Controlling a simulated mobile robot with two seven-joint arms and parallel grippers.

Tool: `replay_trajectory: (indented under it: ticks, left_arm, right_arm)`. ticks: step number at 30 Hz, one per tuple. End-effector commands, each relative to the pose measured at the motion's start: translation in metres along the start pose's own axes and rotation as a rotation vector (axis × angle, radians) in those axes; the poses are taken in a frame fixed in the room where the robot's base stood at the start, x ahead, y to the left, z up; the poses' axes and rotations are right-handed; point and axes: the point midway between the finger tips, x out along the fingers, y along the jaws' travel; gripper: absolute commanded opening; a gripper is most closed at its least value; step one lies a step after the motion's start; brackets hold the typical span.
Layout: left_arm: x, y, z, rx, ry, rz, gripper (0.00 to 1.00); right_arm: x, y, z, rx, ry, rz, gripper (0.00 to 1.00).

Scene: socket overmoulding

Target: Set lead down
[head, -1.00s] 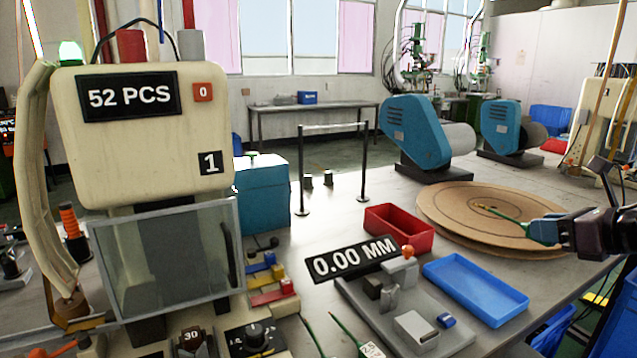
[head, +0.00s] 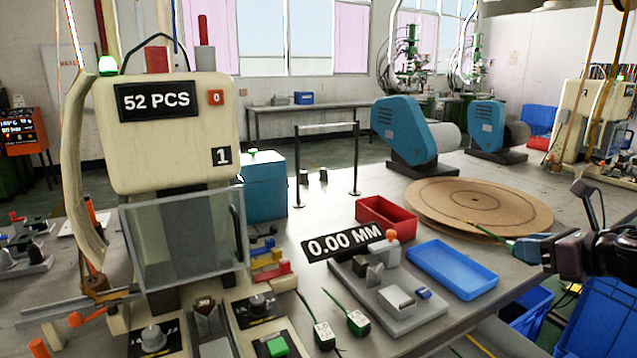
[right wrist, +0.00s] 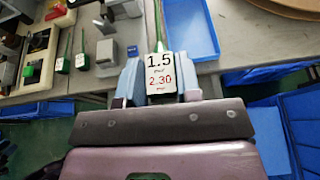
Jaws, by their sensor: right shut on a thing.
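My right gripper (head: 540,252) is at the right of the head view. It is shut on a lead whose green body (head: 527,249) has a thin green wire reaching left across the near edge of the round brown board. In the right wrist view the lead's white label (right wrist: 161,76), reading 1.5 and 2.30, sits between the two light blue fingers (right wrist: 160,84). Two other green leads (head: 324,334) (head: 357,322) lie on the bench at the front. My left gripper is not in view.
A blue tray (head: 490,288) and a red bin (head: 400,229) stand left of my gripper. A grey gauge fixture (head: 425,312) with a 0.00 MM display is at the front. The brown board (head: 520,205) lies behind. The 52 PCS press (head: 170,175) stands at left.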

Motion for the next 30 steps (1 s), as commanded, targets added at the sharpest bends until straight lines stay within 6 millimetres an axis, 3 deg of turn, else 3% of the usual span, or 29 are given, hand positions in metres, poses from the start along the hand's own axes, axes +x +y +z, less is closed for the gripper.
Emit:
replay_trajectory:
  ticks: [1, 11, 21, 30]
  left_arm:
    - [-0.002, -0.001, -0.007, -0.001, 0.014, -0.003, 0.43]
    - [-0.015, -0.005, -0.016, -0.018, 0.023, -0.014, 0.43]
    - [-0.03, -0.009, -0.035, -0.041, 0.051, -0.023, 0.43]
    - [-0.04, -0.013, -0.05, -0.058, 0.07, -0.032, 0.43]
  right_arm:
    - [-0.004, 0.005, 0.002, 0.003, -0.008, -0.003, 0.08]
    - [-0.012, 0.048, -0.029, 0.025, -0.011, -0.048, 0.08]
    - [-0.03, 0.118, -0.058, 0.06, -0.012, -0.126, 0.08]
    - [-0.052, 0.176, -0.07, 0.09, -0.009, -0.197, 0.08]
